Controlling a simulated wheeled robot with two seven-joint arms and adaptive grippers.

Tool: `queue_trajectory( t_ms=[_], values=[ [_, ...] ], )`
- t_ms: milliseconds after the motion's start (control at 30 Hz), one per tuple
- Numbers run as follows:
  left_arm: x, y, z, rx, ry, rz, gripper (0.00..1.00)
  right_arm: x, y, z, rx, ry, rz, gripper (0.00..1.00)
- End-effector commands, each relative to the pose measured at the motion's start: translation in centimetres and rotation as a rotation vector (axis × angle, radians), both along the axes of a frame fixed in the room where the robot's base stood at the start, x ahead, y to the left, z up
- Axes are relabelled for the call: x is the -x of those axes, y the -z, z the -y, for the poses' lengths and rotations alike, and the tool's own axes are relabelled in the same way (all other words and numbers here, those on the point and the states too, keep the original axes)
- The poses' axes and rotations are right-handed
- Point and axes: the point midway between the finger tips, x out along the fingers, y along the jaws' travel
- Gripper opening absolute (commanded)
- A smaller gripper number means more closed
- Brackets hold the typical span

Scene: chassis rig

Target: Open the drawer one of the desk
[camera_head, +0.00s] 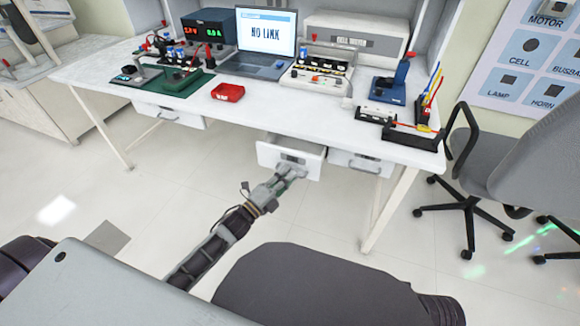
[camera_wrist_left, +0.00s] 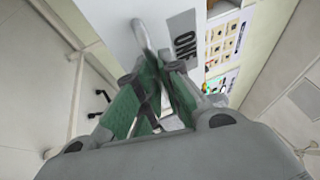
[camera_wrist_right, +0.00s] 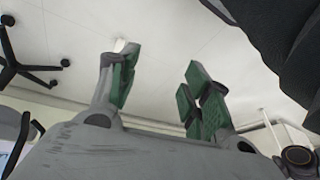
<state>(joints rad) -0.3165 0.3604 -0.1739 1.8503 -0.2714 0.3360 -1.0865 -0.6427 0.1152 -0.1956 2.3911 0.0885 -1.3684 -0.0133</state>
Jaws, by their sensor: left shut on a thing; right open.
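The white desk (camera_head: 290,101) has several drawers under its top. The middle drawer (camera_head: 268,155) is pulled out from the desk front, with its open box showing. In the left wrist view its white front carries a label reading ONE (camera_wrist_left: 184,38). My left gripper (camera_head: 289,175) is at this drawer's front, shut on its handle (camera_wrist_left: 143,38), which shows as a pale bar at the fingertips. My right gripper (camera_wrist_right: 160,85) shows only in the right wrist view, open and empty above the floor, away from the desk.
A closed drawer (camera_head: 360,163) sits right of the middle one, another (camera_head: 170,114) at the left. The desktop holds a laptop (camera_head: 262,42), a red tray (camera_head: 228,92) and electronics. An office chair (camera_head: 500,165) stands at the right. The floor before the desk is clear.

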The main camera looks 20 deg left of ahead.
Motion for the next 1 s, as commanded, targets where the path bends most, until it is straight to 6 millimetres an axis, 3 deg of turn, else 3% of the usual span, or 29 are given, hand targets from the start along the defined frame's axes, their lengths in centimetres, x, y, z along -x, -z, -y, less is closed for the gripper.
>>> queue_trajectory(
  t_ms=[267, 567, 1000],
  values=[
    [2.3, 0.0, -0.2, 0.0, -0.002, -0.004, 0.0, 0.4, -2.2, 0.7, 0.034, 0.0, -0.033, 0.48],
    [4.9, 0.0, -0.3, -0.001, -0.002, -0.004, 0.0, 0.3, -0.5, 1.0, 0.049, 0.004, -0.063, 0.48],
    [10.2, 0.0, -0.5, -0.001, -0.003, -0.005, 0.0, 0.5, 2.8, 1.5, 0.077, 0.009, -0.121, 0.48]
  ],
)
